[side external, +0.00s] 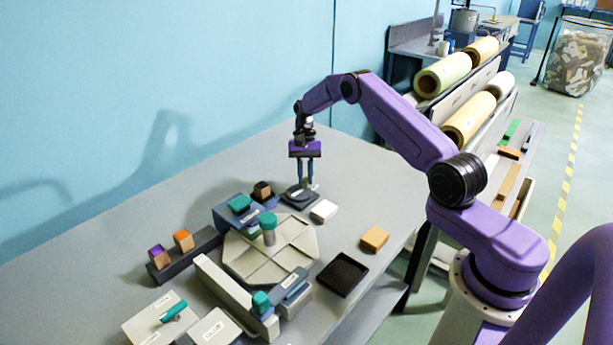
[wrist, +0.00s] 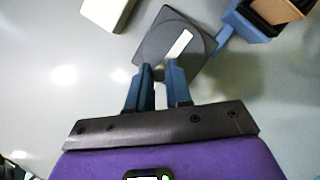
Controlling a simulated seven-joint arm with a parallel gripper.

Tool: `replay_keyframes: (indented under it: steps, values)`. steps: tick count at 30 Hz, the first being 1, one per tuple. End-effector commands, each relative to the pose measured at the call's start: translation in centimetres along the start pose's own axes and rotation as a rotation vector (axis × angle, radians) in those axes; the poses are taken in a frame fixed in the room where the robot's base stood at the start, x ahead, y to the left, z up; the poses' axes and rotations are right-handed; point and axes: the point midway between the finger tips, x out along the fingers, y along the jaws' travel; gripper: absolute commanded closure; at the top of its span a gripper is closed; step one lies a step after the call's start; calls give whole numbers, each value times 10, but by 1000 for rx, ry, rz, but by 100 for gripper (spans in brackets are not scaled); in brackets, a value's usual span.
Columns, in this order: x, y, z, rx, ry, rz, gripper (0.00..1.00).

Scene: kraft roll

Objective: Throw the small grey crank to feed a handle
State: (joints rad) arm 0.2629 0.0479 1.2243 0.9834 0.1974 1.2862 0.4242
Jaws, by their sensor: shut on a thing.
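The small grey crank (side external: 313,186) stands on a dark grey base plate (side external: 298,197) near the back of the table. In the wrist view its pale bar (wrist: 181,44) lies across the round face of the dark base (wrist: 155,40). My gripper (side external: 306,183) points straight down over the base, its blue fingers closed on the crank. A blue unit (side external: 228,214) beside the base carries a teal handle (side external: 239,204) and a dark brown block (side external: 262,190).
A white block (side external: 323,210) lies just right of the base. An octagonal tray (side external: 295,243) with an upright teal knob (side external: 268,223) is in front. A tan block (side external: 374,237) and a black tray (side external: 343,276) lie to the right. The back table is clear.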

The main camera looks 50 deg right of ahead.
Motion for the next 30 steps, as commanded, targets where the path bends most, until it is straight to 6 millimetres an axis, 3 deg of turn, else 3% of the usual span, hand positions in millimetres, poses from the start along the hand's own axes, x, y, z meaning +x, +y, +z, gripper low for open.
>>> replay_keyframes:
  steps: [21,22,24,30]
  values:
    - [-1,-2,-2,-69,2,29,100]
    - [-1,-2,-2,-69,2,28,74]
    - [-1,-2,-2,-69,2,28,55]
    - [-1,-2,-2,-68,2,28,55]
